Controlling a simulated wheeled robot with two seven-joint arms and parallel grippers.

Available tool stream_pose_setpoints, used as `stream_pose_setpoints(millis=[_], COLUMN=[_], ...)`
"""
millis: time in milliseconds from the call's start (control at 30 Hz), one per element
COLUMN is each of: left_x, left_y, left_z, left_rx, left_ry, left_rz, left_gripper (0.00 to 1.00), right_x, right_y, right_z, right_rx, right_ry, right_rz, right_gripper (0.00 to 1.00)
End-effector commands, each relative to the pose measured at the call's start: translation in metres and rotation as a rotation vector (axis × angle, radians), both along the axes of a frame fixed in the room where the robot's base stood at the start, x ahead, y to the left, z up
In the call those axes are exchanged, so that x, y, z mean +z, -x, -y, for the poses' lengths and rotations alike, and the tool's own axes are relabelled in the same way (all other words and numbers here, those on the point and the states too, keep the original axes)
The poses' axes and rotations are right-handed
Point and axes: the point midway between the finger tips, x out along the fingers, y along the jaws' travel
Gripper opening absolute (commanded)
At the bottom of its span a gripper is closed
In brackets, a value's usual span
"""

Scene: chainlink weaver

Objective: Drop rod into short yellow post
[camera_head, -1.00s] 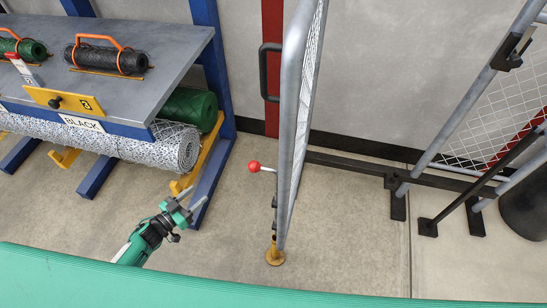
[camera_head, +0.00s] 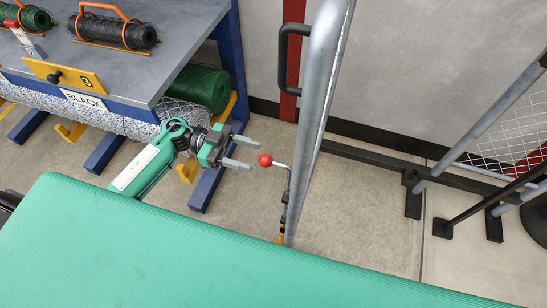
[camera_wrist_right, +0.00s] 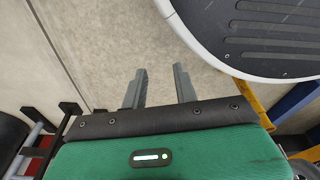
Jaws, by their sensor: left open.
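The drop rod's red ball handle (camera_head: 265,160) sticks out to the left from the lower part of the grey tubular gate (camera_head: 318,120). The rod's lower part runs along the gate's upright. The short yellow post (camera_head: 280,238) shows only as a sliver at the gate's foot, mostly hidden by my green body and the gate tube. I cannot tell whether the rod is inside it. My left gripper (camera_head: 246,152) is open and empty, its fingers pointing right, a short way left of the red ball. In the right wrist view, my right gripper (camera_wrist_right: 161,70) has its fingers apart with nothing between them.
A grey-topped bench (camera_head: 175,60) with blue legs and wire rolls stands left, close behind my left arm. A dark rail (camera_head: 370,160) and fence frames lie to the right. Bare floor (camera_head: 350,215) lies right of the gate.

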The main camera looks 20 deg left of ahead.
Motion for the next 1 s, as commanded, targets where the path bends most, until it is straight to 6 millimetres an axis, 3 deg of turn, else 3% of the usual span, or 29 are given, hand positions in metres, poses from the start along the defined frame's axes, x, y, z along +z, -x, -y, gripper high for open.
stream_pose_setpoints(millis=[100,333,500,800,1000], left_x=[0.002,0.001,0.001,0.0,0.0], left_y=[0.001,0.002,0.002,0.002,0.002], left_z=[0.026,0.06,0.071,0.073,0.072], left_rx=[0.001,0.002,0.003,0.003,0.003], left_ry=[0.005,0.004,0.002,0.001,0.001], left_rz=[0.001,0.001,0.0,0.0,0.0], left_gripper=[0.51,0.51,0.51,0.51,0.14], right_x=[-0.006,-0.015,-0.018,-0.019,-0.018], right_y=[0.008,0.017,0.021,0.021,0.02], right_z=[0.003,0.007,0.008,0.008,0.009], right_rx=[0.002,0.004,0.005,0.006,0.006], right_ry=[0.003,0.005,0.006,0.006,0.007], right_rz=[-0.002,-0.003,-0.002,-0.001,-0.001], right_gripper=[0.29,0.29,0.29,0.29,0.29])
